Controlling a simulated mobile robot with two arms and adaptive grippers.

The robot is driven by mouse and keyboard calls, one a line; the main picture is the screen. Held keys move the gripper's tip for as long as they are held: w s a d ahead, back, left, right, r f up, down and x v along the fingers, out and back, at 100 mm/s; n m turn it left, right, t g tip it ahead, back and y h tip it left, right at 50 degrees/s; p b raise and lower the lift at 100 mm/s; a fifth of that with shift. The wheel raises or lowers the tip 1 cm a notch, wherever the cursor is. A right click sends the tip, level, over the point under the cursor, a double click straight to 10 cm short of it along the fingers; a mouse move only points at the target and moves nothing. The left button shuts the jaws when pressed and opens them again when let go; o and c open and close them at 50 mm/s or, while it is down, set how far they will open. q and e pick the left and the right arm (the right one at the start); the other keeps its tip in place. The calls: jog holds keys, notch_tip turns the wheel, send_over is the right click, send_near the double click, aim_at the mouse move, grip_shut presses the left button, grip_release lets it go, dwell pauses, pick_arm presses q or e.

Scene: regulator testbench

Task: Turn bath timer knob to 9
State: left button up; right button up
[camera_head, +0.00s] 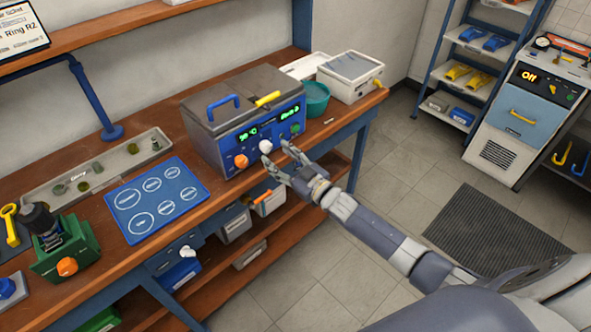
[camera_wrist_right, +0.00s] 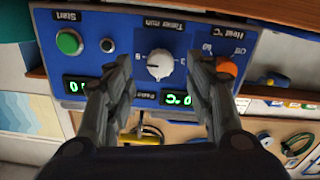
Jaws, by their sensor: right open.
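The bath is a grey lidded box (camera_head: 215,108) with a blue front panel (camera_wrist_right: 112,47), standing on the wooden bench. The timer knob is white and round (camera_head: 265,146); it also shows in the right wrist view (camera_wrist_right: 159,65), where the panel appears upside down. I cannot read clearly which number it points to. My right gripper (camera_head: 276,153) is open in front of the panel. In the wrist view its fingers (camera_wrist_right: 161,74) are on either side of the white knob, with gaps visible, not closed on it. My left gripper is not in view.
An orange heat knob (camera_wrist_right: 228,67) sits beside the right-hand finger in the wrist view. A green start button (camera_wrist_right: 69,42) and green displays share the panel. A teal bowl (camera_head: 316,98) stands by the bath; a blue mat (camera_head: 157,199) lies left of it.

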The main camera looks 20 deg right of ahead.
jog(key=v, duration=0.7)
jog(key=shift+s, duration=0.3)
jog(key=shift+d, duration=0.1)
